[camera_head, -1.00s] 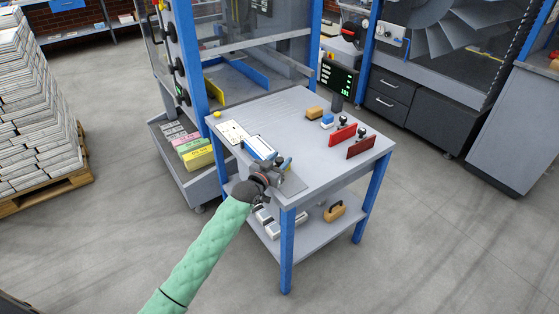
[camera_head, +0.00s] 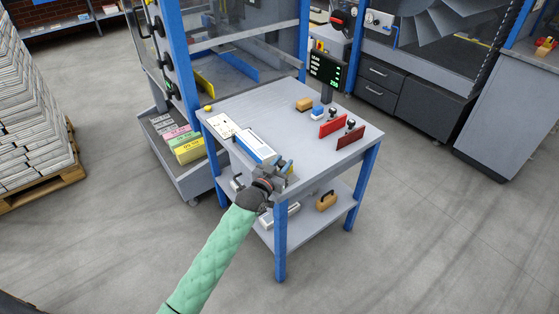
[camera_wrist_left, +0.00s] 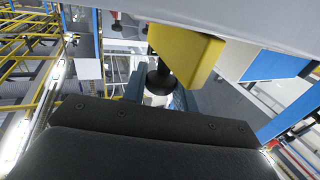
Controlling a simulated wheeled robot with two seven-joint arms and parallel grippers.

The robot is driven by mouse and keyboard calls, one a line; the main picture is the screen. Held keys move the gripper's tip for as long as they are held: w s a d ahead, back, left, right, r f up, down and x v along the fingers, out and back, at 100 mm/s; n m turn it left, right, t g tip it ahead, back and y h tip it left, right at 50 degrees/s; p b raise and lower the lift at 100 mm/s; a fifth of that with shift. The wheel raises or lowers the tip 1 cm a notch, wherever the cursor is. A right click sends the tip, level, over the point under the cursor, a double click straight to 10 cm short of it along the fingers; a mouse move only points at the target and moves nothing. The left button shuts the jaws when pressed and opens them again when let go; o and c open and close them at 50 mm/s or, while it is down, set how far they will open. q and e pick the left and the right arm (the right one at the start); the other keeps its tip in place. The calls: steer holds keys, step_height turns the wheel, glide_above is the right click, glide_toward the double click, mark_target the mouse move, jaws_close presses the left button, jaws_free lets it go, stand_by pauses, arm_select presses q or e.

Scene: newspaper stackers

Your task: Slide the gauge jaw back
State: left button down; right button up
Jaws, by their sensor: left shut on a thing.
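The blue-and-white gauge (camera_head: 256,148) lies along the near left side of the grey work table (camera_head: 275,110). My left gripper (camera_head: 280,179) is at the table's near corner, at the gauge's near end, and partly hides it. In the left wrist view, a yellow block with a black knob (camera_wrist_left: 159,82) below it shows at the fingers; it looks like the gauge jaw (camera_wrist_left: 185,50). My left gripper is shut on this part, with the knob between the fingers (camera_wrist_left: 158,92). The exact contact is hidden. My right gripper is not in view.
Red plates with black knobs (camera_head: 333,126), a blue-and-white block (camera_head: 318,112) and a tan block (camera_head: 304,104) stand at the table's far right. A display (camera_head: 328,70) stands behind. A white card (camera_head: 222,125) lies beside the gauge. The middle of the table top is clear.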

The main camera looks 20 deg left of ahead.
mark_target(280, 167)
arm_select(q)
steer(key=c, duration=1.2)
jaws_free()
steer(key=shift+o, duration=0.2)
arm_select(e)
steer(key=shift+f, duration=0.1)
arm_select(q)
steer(key=b+v, duration=0.1)
steer(key=v, duration=0.5)
steer(key=shift+s+f, duration=0.1)
steer(key=shift+s, duration=0.05)
steer(key=shift+s+a+b, duration=0.25)
steer(key=shift+s+b, duration=0.1)
steer(key=shift+s, duration=0.35)
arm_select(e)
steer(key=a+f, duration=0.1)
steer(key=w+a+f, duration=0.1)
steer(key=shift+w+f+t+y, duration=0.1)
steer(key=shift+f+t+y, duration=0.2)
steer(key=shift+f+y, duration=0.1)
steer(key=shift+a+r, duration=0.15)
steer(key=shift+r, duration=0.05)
